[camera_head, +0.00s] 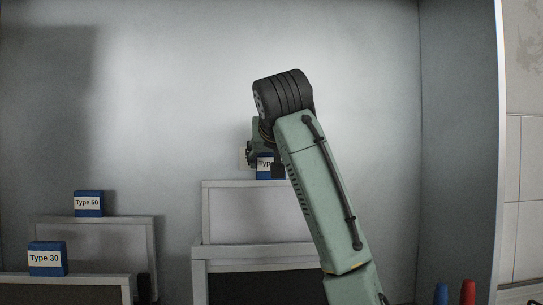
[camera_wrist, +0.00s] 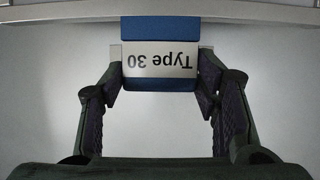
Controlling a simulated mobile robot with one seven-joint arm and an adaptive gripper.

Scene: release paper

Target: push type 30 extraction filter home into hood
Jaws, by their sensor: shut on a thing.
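A blue filter with a white label reading "Type 30" (camera_wrist: 160,62) shows in the wrist view, its text upside down. My gripper (camera_wrist: 160,80) is shut on it, one finger on each side. The filter's far end meets a pale grey edge (camera_wrist: 60,13) at the top of that view; I cannot tell how deep it sits. In the head view the held filter (camera_head: 264,168) is partly hidden by my arm, just above a grey stepped housing (camera_head: 235,184). Another blue "Type 30" filter (camera_head: 47,258) stands at the lower left. I cannot tell which part is the hood.
A blue "Type 50" filter (camera_head: 88,204) stands on a grey housing (camera_head: 140,222) at the left. A blue object (camera_head: 441,293) and a red object (camera_head: 468,291) stand at the lower right. A grey side wall (camera_head: 459,130) bounds the right; the back wall is bare.

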